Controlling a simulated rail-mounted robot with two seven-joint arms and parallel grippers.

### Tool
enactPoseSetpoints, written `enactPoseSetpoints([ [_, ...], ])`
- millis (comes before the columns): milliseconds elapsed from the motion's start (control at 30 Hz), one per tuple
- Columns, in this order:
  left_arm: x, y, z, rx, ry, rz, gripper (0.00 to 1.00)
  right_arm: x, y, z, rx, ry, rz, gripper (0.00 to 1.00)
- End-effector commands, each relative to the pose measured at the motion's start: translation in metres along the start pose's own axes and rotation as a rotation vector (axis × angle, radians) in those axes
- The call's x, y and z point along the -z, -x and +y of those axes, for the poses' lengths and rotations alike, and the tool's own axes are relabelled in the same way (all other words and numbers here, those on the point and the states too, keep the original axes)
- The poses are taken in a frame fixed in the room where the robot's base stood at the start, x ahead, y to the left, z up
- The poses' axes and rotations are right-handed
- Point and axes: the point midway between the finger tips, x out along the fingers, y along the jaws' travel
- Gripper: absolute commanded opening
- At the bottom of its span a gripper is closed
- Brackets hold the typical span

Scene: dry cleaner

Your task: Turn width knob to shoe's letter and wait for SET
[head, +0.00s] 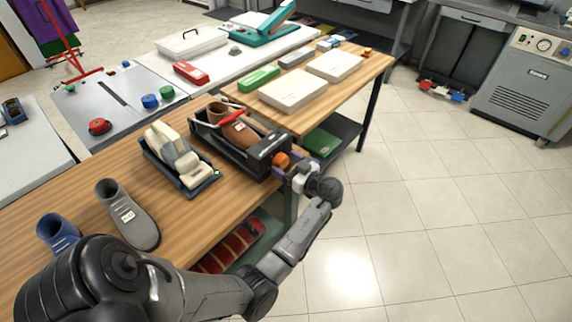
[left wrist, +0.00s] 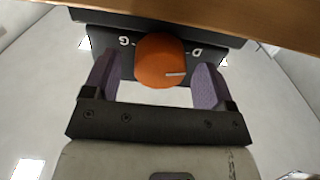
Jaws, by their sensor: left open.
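The orange width knob (head: 281,160) is on the end face of the black shoe stretcher (head: 258,152) at the table edge. In the left wrist view the round knob (left wrist: 160,60) has a white mark pointing right. Letters that look like G and D show on the black panel (left wrist: 108,58) beside it. My left gripper (head: 287,167) is open, its purple fingers on either side of the knob with gaps. A brown shoe (head: 241,134) sits in the stretcher, with a small tag too small to read. No SET sign is legible. My right gripper is out of view.
A cream device (head: 172,152) stands beside the stretcher. A grey boot (head: 137,226) and a blue boot (head: 57,232) stand nearer on the wooden table. White boxes (head: 292,90) and a green box (head: 258,79) lie beyond.

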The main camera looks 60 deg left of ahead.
Motion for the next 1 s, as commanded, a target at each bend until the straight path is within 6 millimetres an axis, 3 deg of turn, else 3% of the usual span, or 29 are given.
enactPoseSetpoints([
  [367,0.0000,-0.0027,-0.0001,0.000,0.000,0.000,0.77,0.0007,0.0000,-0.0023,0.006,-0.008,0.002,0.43],
  [867,0.0000,-0.0023,-0.0001,0.000,0.000,0.000,0.30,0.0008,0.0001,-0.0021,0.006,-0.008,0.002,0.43],
  [1000,0.0001,-0.0023,-0.0001,0.000,-0.006,0.000,0.30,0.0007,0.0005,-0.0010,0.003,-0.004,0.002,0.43],
])
